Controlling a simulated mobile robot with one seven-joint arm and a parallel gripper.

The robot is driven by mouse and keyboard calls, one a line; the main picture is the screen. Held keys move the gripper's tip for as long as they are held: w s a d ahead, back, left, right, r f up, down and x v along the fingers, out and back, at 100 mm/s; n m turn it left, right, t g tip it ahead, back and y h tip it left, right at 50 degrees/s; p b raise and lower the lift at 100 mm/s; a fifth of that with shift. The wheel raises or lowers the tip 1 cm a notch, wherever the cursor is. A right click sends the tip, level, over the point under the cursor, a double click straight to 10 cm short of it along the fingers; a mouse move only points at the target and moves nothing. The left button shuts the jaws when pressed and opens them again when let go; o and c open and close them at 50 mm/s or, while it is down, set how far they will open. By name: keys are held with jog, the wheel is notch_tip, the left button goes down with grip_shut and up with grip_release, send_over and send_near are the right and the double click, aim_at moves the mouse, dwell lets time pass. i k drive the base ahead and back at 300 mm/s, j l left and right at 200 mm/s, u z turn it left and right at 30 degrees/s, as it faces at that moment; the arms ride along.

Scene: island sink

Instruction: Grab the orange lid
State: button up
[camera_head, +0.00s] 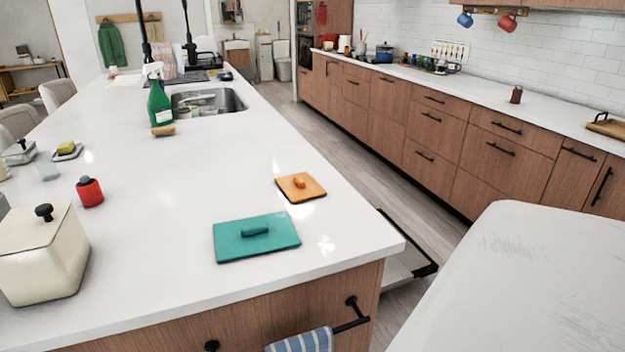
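The orange lid (301,187) lies flat on the white island countertop (180,215), near its right edge. It is a small square with a raised orange knob in the middle. A larger teal lid (256,237) with a teal handle lies in front of it, closer to the near edge, with a gap between the two. Nothing covers the orange lid. My gripper is not in view, so its state and its distance from the lid do not show.
A cream canister (43,255) and a red jar (89,192) stand at the left. A green spray bottle (159,98) and a brush are by the sink (208,101). A white rounded surface (530,285) fills the lower right. The counter around the orange lid is clear.

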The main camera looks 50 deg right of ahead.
aim_at(298, 186)
jog(key=k+l, duration=0.1)
jog(key=l, duration=0.3)
jog(key=k+l, duration=0.1)
jog(key=l, duration=0.3)
jog(key=k+l+z, duration=0.1)
jog(key=l, duration=0.3)
jog(key=k+l, duration=0.1)
jog(key=l, duration=0.35)
jog(key=k+l, duration=0.1)
jog(key=l, duration=0.85)
jog(key=i+l+z, duration=0.1)
jog(key=l, duration=0.4)
jog(key=i+l, duration=0.3)
jog(key=l, duration=0.15)
jog(key=i+l+z, duration=0.1)
jog(key=i+l, duration=0.15)
jog(key=l, duration=0.2)
jog(key=i+j, duration=0.1)
jog(key=i, duration=0.15)
jog(key=i+j, duration=0.15)
jog(key=i, duration=0.15)
